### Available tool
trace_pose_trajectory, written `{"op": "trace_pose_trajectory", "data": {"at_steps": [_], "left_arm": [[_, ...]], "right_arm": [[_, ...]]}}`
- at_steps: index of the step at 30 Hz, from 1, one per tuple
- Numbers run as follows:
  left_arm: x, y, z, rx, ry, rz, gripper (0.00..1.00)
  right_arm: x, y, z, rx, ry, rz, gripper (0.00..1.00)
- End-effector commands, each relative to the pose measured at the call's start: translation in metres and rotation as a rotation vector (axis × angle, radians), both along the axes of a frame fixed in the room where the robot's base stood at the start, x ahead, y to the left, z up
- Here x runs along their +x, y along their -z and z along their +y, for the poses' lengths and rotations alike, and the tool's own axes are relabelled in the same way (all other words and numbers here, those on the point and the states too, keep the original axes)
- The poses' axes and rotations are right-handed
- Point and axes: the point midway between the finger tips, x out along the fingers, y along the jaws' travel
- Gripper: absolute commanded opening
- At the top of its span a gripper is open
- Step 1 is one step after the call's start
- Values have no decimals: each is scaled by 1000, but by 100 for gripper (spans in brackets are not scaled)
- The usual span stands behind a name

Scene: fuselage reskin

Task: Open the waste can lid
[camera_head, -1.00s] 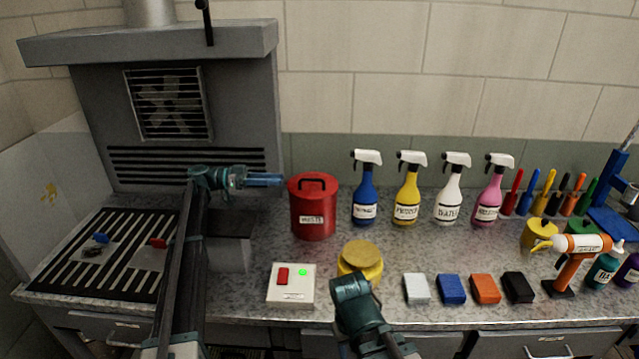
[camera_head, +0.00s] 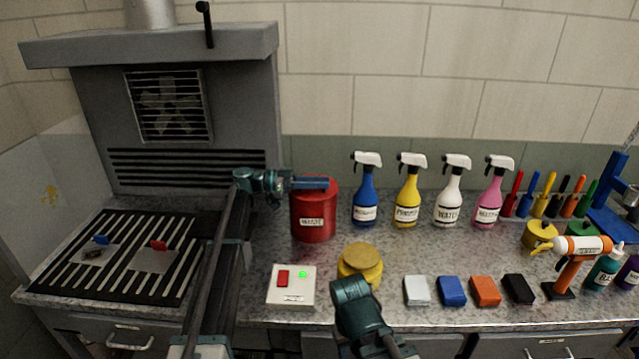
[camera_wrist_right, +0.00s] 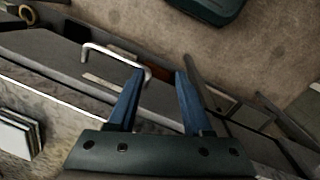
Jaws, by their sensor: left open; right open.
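The red waste can (camera_head: 313,224) with its white label stands upright on the counter, left of the blue spray bottle. Its lid (camera_head: 329,194) is on top, and the lid's black handle is hidden behind my left gripper. My left gripper (camera_head: 312,183) is open and reaches in from the left across the top of the can at handle height. I cannot tell whether its fingers touch the handle. My right gripper (camera_wrist_right: 152,88) is open and empty in the right wrist view, near the counter's front edge and a drawer handle (camera_wrist_right: 118,58).
Yellow round containers (camera_head: 360,264) and a white switch box (camera_head: 291,286) stand in front of the can. Blue (camera_head: 366,205), yellow, white and pink spray bottles line the back. A slatted grille (camera_head: 128,282) under the grey hood lies left. Coloured blocks (camera_head: 451,290) lie front right.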

Motion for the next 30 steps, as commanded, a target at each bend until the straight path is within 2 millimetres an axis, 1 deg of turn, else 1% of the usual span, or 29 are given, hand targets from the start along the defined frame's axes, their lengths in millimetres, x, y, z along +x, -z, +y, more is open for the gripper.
{"op": "trace_pose_trajectory", "data": {"at_steps": [8, 9, 11, 15, 16, 30], "left_arm": [[0, 0, -1, 0, 0, 0, 42], [0, 0, -1, 0, 0, 0, 39], [0, 0, -1, 0, 0, 0, 28], [0, 0, -1, 0, 0, 0, 3], [0, 0, -1, 0, 0, 0, 0], [-1, 0, -1, 1, 0, 0, 0]], "right_arm": [[0, 0, 0, 0, 0, 0, 50], [0, 0, 0, 0, 0, 0, 50], [0, 0, 0, 0, 0, 0, 50], [0, 0, 0, 0, 0, 0, 50], [0, 0, 0, 0, 0, 0, 50], [0, 0, 0, 0, 0, 0, 50]]}}
